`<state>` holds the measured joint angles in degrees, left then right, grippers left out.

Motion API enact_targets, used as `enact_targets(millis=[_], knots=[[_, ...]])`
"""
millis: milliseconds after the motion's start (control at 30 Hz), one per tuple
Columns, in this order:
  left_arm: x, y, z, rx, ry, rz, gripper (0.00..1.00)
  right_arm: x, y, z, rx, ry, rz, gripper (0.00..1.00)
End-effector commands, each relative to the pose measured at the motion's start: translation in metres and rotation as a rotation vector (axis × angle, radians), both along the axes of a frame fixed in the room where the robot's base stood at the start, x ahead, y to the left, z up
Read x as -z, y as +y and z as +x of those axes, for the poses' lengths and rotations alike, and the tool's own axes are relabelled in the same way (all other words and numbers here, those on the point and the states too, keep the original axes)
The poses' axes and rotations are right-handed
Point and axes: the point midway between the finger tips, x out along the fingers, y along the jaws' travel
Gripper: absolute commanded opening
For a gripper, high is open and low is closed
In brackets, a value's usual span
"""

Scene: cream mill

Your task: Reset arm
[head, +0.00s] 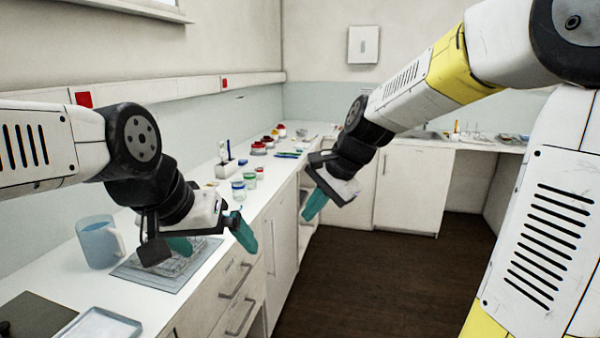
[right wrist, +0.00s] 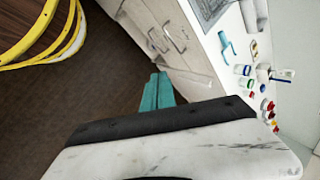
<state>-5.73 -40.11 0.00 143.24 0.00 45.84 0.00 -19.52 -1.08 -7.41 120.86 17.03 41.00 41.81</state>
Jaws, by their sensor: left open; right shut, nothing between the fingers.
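My left gripper (head: 212,246) is open, its two teal fingers spread over the front part of the counter, above a grey mat (head: 140,279) with a clear rack-like item. Nothing shows between its fingers. My right gripper (head: 313,206) hangs in the air over the floor, in front of the cabinets. Its teal fingers are together and hold nothing. In the right wrist view its closed fingers (right wrist: 156,92) point over the dark floor beside the cabinet fronts.
A tray (head: 103,325) lies at the front left. Several small jars (head: 239,190) stand further along the white counter. The dark floor (head: 400,280) is clear between the counters.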

Motion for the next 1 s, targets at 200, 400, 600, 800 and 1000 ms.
enact_targets(millis=[200,400,600,800,1000], knots=[[0.0,0.0,0.0,0.0,0.0,0.0,1.0,-0.032,-0.062,-0.078,-0.275,-0.238,-0.188,0.0],[0.0,0.0,0.0,0.0,0.0,0.0,1.0,-0.032,-0.1,-0.138,-0.488,-0.388,-0.395,0.0],[0.0,0.0,0.0,0.0,0.0,0.0,1.0,-0.027,-0.116,-0.165,-0.599,-0.445,-0.514,0.0],[0.0,0.0,0.0,0.0,0.0,0.0,1.0,-0.026,-0.118,-0.169,-0.616,-0.45,-0.531,0.0],[0.0,0.0,0.0,0.0,0.0,0.0,1.0,-0.026,-0.118,-0.168,-0.614,-0.451,-0.529,0.0]])
